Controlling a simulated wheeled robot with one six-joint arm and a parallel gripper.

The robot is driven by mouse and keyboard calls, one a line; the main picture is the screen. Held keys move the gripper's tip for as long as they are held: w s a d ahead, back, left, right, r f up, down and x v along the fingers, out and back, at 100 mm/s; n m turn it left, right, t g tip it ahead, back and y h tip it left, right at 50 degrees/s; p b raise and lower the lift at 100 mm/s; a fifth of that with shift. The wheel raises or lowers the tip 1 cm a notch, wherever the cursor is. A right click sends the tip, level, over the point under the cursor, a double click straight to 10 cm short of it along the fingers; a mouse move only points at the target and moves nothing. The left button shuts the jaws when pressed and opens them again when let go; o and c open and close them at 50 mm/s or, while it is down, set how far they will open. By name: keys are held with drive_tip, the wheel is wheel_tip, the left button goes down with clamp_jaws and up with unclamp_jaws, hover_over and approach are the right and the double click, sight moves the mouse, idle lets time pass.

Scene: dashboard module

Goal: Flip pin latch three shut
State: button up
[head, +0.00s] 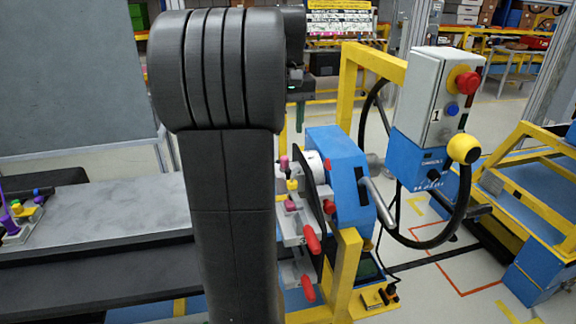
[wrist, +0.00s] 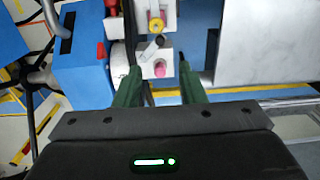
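The latch fixture stands right of my arm in the head view, with white blocks, a pink pin (head: 284,163), a yellow collar (head: 292,185) and red-handled levers (head: 312,236). I cannot tell which part is pin latch three, or its state. My gripper (head: 298,108) points down above the fixture, its green fingers partly behind my arm. In the wrist view, my gripper (wrist: 160,66) has its fingers apart with nothing held.
A blue housing (head: 337,165) adjoins the fixture's right side, with a yellow frame (head: 348,80) behind it. A control box (head: 437,95) with a red button stands farther right. A grey table (head: 100,215) extends left of my arm.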

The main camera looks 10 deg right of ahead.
sight(288, 170)
wheel_tip(288, 170, down, 12)
drive_tip(key=shift+r+b, duration=0.1)
drive_tip(key=shift+b, duration=0.2)
clamp_jaws()
